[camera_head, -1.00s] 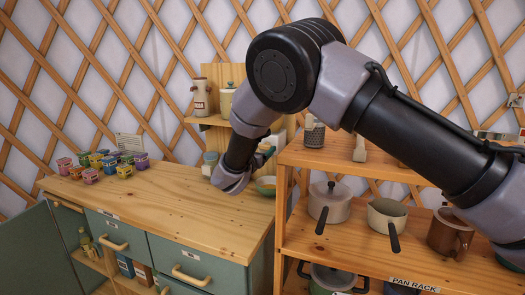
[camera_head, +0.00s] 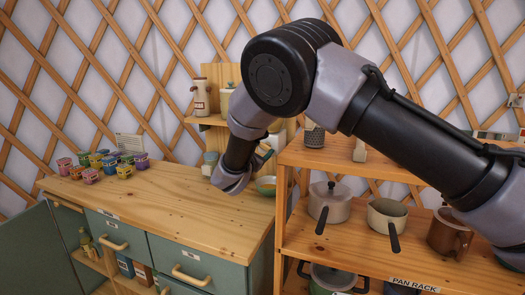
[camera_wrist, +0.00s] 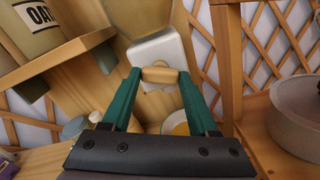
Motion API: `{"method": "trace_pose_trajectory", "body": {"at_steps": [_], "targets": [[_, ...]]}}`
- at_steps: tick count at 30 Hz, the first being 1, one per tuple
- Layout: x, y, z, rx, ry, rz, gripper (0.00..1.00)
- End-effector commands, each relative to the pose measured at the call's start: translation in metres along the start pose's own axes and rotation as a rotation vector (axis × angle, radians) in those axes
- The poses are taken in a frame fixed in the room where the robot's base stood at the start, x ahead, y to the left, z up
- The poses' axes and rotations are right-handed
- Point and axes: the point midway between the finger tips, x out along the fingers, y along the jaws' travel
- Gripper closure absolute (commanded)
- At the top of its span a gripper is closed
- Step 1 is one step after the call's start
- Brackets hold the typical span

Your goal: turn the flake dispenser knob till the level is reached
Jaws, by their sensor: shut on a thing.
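In the wrist view, the flake dispenser has a translucent hopper (camera_wrist: 138,18) above a white body (camera_wrist: 155,50). Its wooden knob (camera_wrist: 160,75) sits on the front of the body. My gripper (camera_wrist: 160,78) has its green fingers on both sides of the knob and is shut on it. Below the knob, an orange-filled bowl (camera_wrist: 178,124) shows partly between the fingers. The bowl also shows in the head view (camera_head: 266,186), at the counter's right end. In the head view my arm hides most of the dispenser. I cannot tell the level of flakes.
A shelf holds an OAT canister (camera_wrist: 38,22) left of the dispenser. A lidded jar (camera_head: 210,163) stands on the counter (camera_head: 165,205). Several small colored tubs sit at the counter's left. A pan rack (camera_head: 345,262) with pots (camera_head: 329,205) stands close on the right.

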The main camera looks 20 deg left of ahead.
Motion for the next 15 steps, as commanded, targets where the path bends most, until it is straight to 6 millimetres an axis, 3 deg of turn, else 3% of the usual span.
{"method": "trace_pose_trajectory", "body": {"at_steps": [15], "targets": [[-0.0008,0.0002,-0.0007,0.490,0.001,0.001,0.96]]}}
